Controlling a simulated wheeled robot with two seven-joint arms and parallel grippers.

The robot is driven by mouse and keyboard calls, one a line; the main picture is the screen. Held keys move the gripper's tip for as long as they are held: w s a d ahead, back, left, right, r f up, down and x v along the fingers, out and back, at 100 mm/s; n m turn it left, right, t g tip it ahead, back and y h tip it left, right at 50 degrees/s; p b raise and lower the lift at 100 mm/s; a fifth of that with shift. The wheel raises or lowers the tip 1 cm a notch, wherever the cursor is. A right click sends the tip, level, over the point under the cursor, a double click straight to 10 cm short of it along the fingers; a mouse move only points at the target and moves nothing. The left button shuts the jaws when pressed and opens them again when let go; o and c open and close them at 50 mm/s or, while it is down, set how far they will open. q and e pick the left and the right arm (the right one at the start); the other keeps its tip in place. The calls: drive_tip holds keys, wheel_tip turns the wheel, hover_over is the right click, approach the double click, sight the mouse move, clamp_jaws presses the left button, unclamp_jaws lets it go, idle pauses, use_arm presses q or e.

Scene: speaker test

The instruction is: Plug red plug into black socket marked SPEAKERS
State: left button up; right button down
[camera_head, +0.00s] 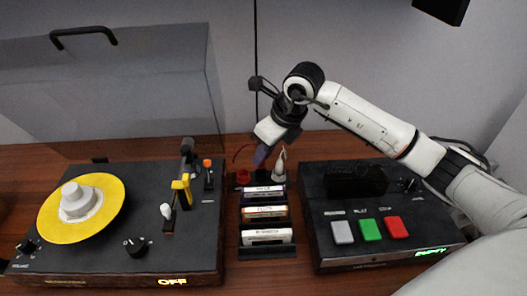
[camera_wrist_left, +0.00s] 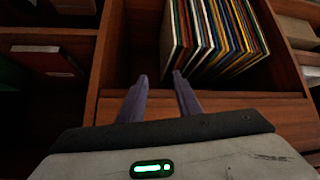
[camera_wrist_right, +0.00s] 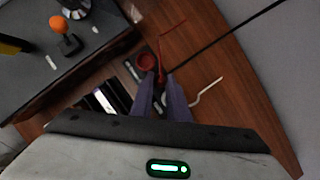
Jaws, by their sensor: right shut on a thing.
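My right gripper (camera_head: 262,154) reaches down behind the cartridge rack, between the two machines. In the right wrist view its fingers (camera_wrist_right: 160,78) are shut on a slim red plug (camera_wrist_right: 161,74) with a thin red cable; the fingers hide part of it. A round red piece (camera_wrist_right: 147,62) is just left of the fingertips; it also shows in the head view (camera_head: 243,176). A white plug or cable (camera_head: 280,166) stands to the right of the gripper. I cannot read a SPEAKERS marking or make out the black socket. My left gripper (camera_wrist_left: 160,77) is open and empty near a record crate.
A turntable (camera_head: 205,245) with a yellow disc stands left. A black player (camera_head: 330,240) with grey, green and red buttons stands right. A rack of cartridges (camera_head: 268,252) lies between them. Records (camera_wrist_left: 215,40) fill a wooden compartment before my left gripper.

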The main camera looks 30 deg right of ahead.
idle(0.3)
idle(0.6)
drive_tip(key=shift+f+b, duration=0.1)
drive_tip(key=shift+b, duration=0.2)
idle(0.3)
drive_tip(key=shift+f+b, duration=1)
drive_tip(key=shift+f, duration=0.25)
idle(0.5)
drive_tip(key=c, duration=1.2)
unclamp_jaws()
drive_tip(key=shift+r, duration=0.1)
